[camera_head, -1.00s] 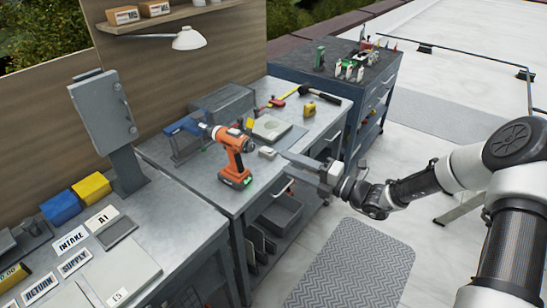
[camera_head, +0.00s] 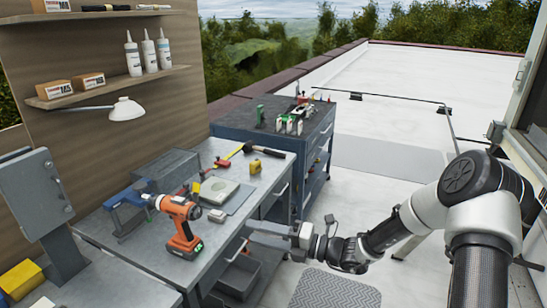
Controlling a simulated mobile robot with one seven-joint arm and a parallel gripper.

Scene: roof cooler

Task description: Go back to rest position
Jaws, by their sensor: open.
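My gripper (camera_head: 262,233) is at the end of my arm, held out to the left in front of the workbench's (camera_head: 140,255) right edge. Its fingers point left toward the bench, and nothing shows between them. An orange cordless drill (camera_head: 180,222) stands upright on the bench, to the left of my gripper and apart from it. The arm reaches in from the lower right of the picture.
A blue tool cabinet (camera_head: 262,141) with small tools on top stands behind the bench. A hammer (camera_head: 258,151), a yellow tape measure (camera_head: 255,167) and a blue clamp (camera_head: 128,198) lie on the bench. A lamp (camera_head: 126,109) hangs over it. Open roof floor (camera_head: 400,210) lies to the right.

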